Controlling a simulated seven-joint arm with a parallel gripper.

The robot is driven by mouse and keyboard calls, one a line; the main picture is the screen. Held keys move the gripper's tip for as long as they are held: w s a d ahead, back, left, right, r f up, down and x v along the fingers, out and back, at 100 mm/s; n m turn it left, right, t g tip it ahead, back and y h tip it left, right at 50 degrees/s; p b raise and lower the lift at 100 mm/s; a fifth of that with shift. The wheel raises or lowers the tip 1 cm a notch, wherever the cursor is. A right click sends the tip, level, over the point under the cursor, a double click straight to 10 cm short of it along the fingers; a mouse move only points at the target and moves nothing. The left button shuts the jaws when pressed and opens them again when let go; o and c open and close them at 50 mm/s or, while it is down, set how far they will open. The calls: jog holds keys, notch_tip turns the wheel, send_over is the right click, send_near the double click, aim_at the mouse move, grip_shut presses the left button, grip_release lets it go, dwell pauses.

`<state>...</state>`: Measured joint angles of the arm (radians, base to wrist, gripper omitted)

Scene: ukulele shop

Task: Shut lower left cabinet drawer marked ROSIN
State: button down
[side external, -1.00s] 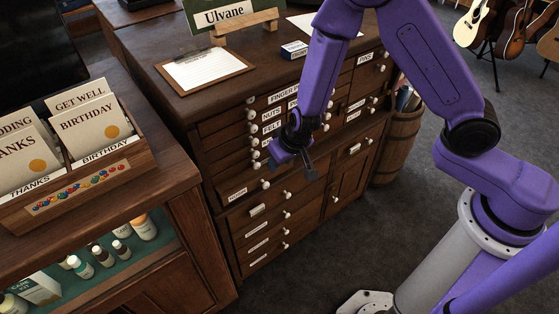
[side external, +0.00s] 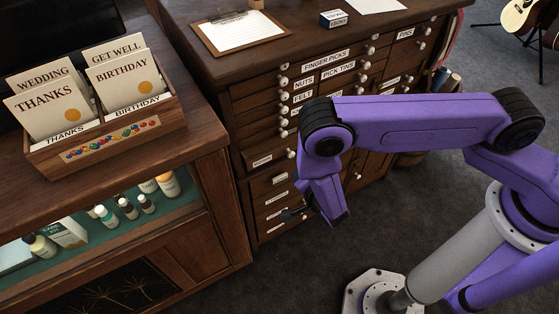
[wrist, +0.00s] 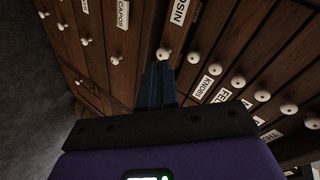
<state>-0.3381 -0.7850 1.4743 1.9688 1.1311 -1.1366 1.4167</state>
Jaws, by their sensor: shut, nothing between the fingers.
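The drawer marked ROSIN (side external: 262,160) is at the lower left of the dark wooden cabinet, below the column of small drawers. Its pale round knob (side external: 291,153) shows at its right. I cannot tell how far its front stands out. In the wrist view its label (wrist: 180,12) is cut by the top edge, with a knob (wrist: 163,54) just below it. My gripper (wrist: 158,67) is shut and empty, its dark fingers pointing toward that knob. Contact cannot be made out. In the side view my purple arm hides part of the cabinet front, and the fingers are hard to make out.
Several labelled drawers surround it, including KNOBS (wrist: 206,85) and CAPOS (wrist: 123,14) in the wrist view. Their knobs stick out. A glass-fronted counter (side external: 205,165) with a card box (side external: 105,125) stands at the left. The grey floor (side external: 300,270) in front is clear.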

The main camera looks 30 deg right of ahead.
jog(key=s+f+m+t, duration=0.1)
jog(key=s+m+t, duration=0.1)
jog(key=m+t+y, duration=0.1)
jog(key=m+y, duration=0.1)
send_near(274, 156)
jog(key=x, duration=0.5)
jog(key=shift+w+f, duration=0.2)
jog(key=shift+w+a, duration=0.1)
jog(key=shift+w, duration=0.45)
